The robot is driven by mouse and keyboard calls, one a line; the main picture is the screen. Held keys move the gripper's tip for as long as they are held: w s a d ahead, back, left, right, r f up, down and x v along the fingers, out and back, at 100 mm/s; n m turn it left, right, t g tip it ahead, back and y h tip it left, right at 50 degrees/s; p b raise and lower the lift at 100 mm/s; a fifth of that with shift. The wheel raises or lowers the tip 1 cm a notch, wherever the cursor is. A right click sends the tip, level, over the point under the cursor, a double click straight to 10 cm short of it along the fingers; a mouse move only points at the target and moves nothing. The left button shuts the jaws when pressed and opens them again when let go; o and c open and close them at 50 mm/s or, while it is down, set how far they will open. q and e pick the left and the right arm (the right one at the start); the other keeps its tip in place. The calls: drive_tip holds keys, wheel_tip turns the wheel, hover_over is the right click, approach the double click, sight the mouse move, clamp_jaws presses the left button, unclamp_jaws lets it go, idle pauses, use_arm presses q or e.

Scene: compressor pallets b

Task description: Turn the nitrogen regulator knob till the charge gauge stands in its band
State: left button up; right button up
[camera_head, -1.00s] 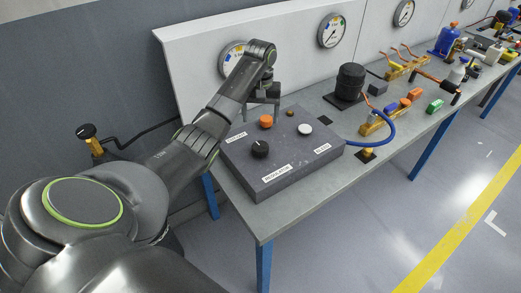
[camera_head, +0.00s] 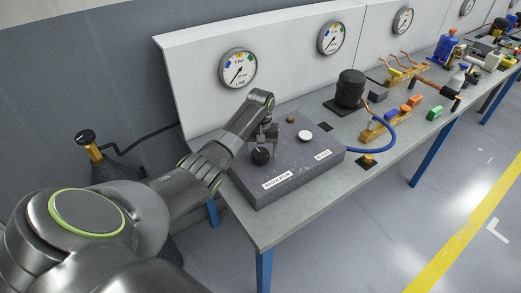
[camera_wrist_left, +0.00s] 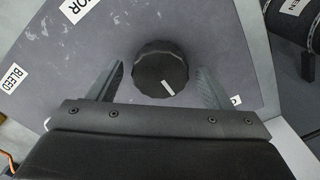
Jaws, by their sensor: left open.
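The black regulator knob (camera_head: 260,156) stands on the grey control box (camera_head: 290,188), by the REGULATOR label. In the left wrist view the knob (camera_wrist_left: 160,68) has a white pointer mark towards its lower right. My open left gripper (camera_head: 263,136) is over the knob. In the left wrist view the fingers of my left gripper (camera_wrist_left: 160,80) lie on either side of it with gaps. The left wall gauge (camera_head: 238,68) has coloured bands; its needle appears to point lower left, outside the bands. Which gauge is the charge gauge cannot be read. My right gripper is not in view.
A white button (camera_head: 305,136) sits on the box behind the BLEED label. A black compressor (camera_head: 350,88) and a blue hose (camera_head: 378,140) stand to the right. A bottle with a black-topped brass valve (camera_head: 90,145) is at left. The box's front is clear.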

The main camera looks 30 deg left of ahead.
use_arm(q)
drive_tip(key=c, duration=1)
drive_tip(key=shift+o, duration=0.2)
